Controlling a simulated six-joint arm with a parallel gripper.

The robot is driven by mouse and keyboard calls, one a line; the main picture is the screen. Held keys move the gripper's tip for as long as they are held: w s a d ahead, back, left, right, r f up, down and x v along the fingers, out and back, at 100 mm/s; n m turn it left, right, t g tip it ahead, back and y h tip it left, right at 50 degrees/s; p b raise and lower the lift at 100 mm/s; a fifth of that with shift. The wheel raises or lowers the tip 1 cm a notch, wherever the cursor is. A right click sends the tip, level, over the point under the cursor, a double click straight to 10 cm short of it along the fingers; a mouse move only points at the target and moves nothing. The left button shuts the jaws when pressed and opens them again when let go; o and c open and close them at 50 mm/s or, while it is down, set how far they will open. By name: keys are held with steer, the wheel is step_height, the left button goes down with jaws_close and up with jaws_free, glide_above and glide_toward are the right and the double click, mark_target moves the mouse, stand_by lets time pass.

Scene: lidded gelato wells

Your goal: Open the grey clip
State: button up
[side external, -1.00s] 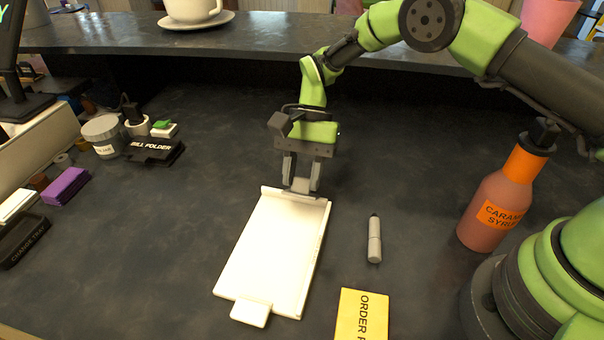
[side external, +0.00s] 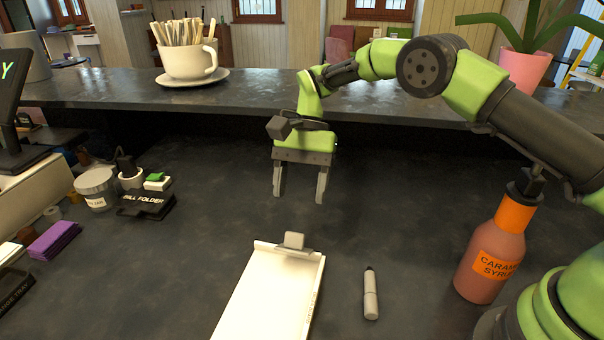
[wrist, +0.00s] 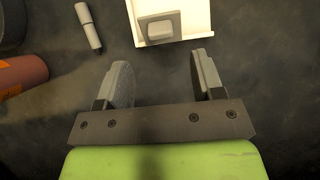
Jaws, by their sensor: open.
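The white clipboard (side external: 262,300) lies on the dark counter, its near end cut off in the side view. The grey clip (side external: 293,241) is at its far edge and appears to stand up from the board. In the wrist view the clip (wrist: 160,27) shows as a grey plate with a lighter block on it, at the top of the white board (wrist: 201,28). My gripper (side external: 299,199) is open and empty, above and behind the clip, apart from it. In the wrist view my spread fingers (wrist: 160,68) sit below the clip with bare counter between them.
A grey marker (side external: 371,295) lies right of the board. A caramel syrup bottle (side external: 490,262) stands farther right, near my arm. The counter between is clear.

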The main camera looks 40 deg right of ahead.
mark_target(295, 233)
steer(key=shift+v, duration=1.4)
steer(key=shift+a, duration=0.1)
steer(key=shift+t+h, duration=0.5)
steer(key=shift+h, duration=0.1)
steer(key=x, duration=0.7)
steer(key=s+x, duration=0.1)
steer(key=x, duration=0.2)
steer(key=shift+a+r, duration=0.1)
steer(key=shift+a, duration=0.35)
